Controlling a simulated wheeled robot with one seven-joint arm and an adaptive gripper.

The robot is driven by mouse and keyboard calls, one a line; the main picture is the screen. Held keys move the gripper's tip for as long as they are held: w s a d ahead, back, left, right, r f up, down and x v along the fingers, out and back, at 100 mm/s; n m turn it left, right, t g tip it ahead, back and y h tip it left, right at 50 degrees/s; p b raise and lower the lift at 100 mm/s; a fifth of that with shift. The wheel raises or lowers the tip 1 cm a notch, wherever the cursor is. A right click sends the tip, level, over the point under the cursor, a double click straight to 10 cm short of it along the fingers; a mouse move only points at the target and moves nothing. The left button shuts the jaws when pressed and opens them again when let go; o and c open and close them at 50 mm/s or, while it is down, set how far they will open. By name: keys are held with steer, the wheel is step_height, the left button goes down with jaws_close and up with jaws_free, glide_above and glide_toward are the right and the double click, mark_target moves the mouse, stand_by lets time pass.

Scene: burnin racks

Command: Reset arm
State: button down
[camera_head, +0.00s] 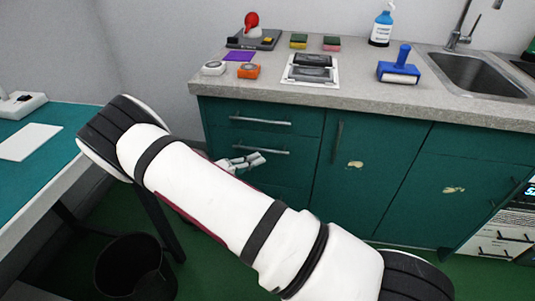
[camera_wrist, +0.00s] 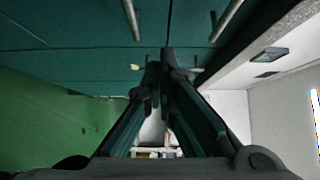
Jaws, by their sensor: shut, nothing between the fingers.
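My arm crosses the head view from the lower right to the upper left, bent at the far left. My gripper (camera_head: 245,162) shows past the arm's edge, in front of the green drawers (camera_head: 265,140) and below the countertop. In the wrist view my gripper (camera_wrist: 163,75) has its two dark fingers drawn together at the tips, shut and empty. The green cabinet front with metal handles (camera_wrist: 130,18) lies beyond the fingertips. Part of the gripper's wrist is hidden behind the arm in the head view.
The countertop (camera_head: 440,105) carries a blue roller tool (camera_head: 400,66), a soap bottle (camera_head: 381,26), sponges, small boxes and a sink (camera_head: 478,76). A teal table (camera_head: 50,150) stands at left, a black bin (camera_head: 135,268) below it. Green floor lies between.

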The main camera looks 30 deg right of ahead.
steer(key=s+d+r+m+g+y, duration=0.2)
steer(key=s+r+m+g+y, duration=0.6)
steer(key=s+r+m, duration=1.15)
steer(key=s+a+r+m+t+y, duration=0.3)
steer(key=s+a+m+t+y, duration=0.15)
steer(key=s+m, duration=0.5)
steer(key=s+a+r+m+t+y, duration=0.3)
steer(key=s+m+y, duration=0.2)
steer(key=s+m, duration=0.4)
step_height(320, 180, up, 21)
steer(key=t+p, duration=0.3)
steer(key=p, duration=1.6)
steer(key=shift+s+a+n, duration=0.3)
steer(key=shift+a+n, duration=0.1)
steer(key=shift+r+y, duration=0.1)
steer(key=shift+y, duration=0.15)
